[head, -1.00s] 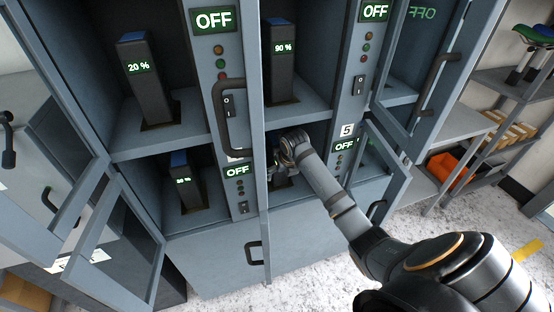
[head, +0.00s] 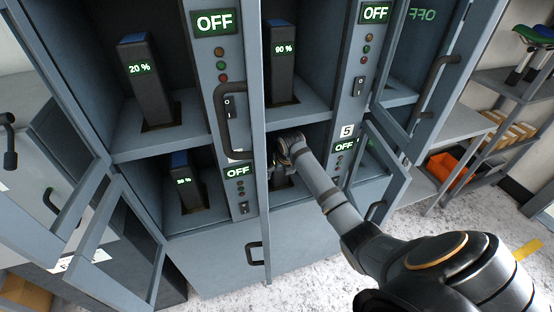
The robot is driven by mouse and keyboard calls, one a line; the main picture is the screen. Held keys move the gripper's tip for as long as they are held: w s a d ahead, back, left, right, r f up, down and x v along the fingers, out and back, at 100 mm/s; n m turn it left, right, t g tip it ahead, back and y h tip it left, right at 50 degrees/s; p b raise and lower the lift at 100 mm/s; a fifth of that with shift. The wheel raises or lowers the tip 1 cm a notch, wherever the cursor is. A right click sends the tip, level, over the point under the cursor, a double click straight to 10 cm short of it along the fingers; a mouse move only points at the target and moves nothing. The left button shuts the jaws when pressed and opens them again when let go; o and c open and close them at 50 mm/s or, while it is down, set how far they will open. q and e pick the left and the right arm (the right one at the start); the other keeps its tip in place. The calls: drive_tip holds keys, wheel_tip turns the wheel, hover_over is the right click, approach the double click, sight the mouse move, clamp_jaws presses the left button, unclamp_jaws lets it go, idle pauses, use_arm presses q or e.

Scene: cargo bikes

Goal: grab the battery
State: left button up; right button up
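Several dark batteries with lit percent displays stand upright in an open grey charging cabinet (head: 215,262). The 20 % battery (head: 150,95) is in the upper left compartment, the 90 % battery (head: 282,85) in the upper middle one. A third battery (head: 188,188) is in the lower left one; its number is hard to read. My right arm reaches into the lower middle compartment, marked 5. My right gripper (head: 281,172) is at a dark thing in there, mostly hidden by the wrist, so I cannot tell whether its fingers are closed on it. My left gripper is not in view.
Open glass doors (head: 120,235) stand at the left and right of the compartments. A door handle (head: 228,120) sticks out in the middle. OFF panels (head: 214,22) run between compartments. Shelves with an orange bin (head: 452,168) stand at the right.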

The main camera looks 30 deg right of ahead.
drive_tip(key=shift+f, duration=0.1)
drive_tip(key=c, duration=1.4)
drive_tip(key=shift+r, duration=0.2)
clamp_jaws()
